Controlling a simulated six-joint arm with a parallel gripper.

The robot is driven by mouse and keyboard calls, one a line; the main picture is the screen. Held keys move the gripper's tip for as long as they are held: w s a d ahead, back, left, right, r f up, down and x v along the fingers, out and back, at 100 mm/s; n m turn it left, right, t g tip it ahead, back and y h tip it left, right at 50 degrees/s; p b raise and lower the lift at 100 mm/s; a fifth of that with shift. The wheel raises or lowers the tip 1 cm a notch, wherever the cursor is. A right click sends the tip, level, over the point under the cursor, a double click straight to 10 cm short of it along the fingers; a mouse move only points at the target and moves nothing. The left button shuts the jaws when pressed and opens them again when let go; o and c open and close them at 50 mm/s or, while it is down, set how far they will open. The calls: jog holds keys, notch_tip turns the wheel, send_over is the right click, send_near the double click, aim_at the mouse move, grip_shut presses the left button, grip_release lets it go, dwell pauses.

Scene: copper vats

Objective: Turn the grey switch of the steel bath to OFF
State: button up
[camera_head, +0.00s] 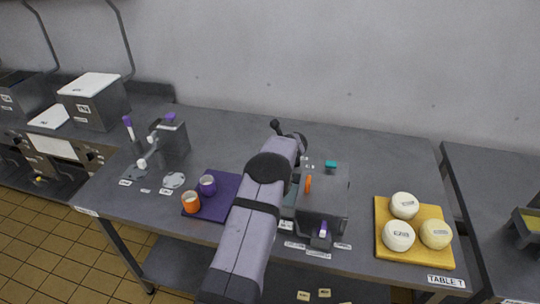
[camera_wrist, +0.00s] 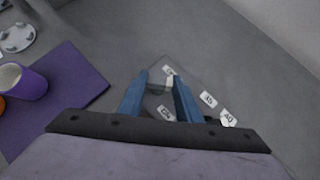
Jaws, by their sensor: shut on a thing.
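The steel bath (camera_head: 325,205) is a grey box right of my arm in the head view, with an orange part (camera_head: 308,184) and a teal part (camera_head: 331,164) at its top. In the wrist view my gripper (camera_wrist: 160,82) points down with its two blue fingers around a small greyish-white piece (camera_wrist: 169,81). It looks like the grey switch, over a dark grey plate. Small labels lie above and below it; I cannot read them surely, nor tell which way the switch points. My arm hides the fingers and the switch in the head view.
A purple mat (camera_head: 222,211) with an orange cup (camera_head: 191,202) and a purple cup (camera_head: 207,186) lies left of my arm. A grey device (camera_head: 172,138) stands at the left. The back right is clear.

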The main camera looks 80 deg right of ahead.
jog(key=shift+d+n+t+y, duration=0.15)
jog(key=shift+n+t+y, duration=0.2)
jog(key=shift+n, duration=0.35)
jog(key=shift+s+r+n+t+y+b, duration=0.1)
jog(key=shift+n+t+y+b, duration=0.25)
jog(key=shift+n+b, duration=0.3)
jog(key=o, duration=1)
jog(key=shift+o, duration=0.2)
jog(key=shift+s, duration=0.1)
jog(key=shift+b+v, duration=1.25)
jog(key=shift+v, duration=2.35)
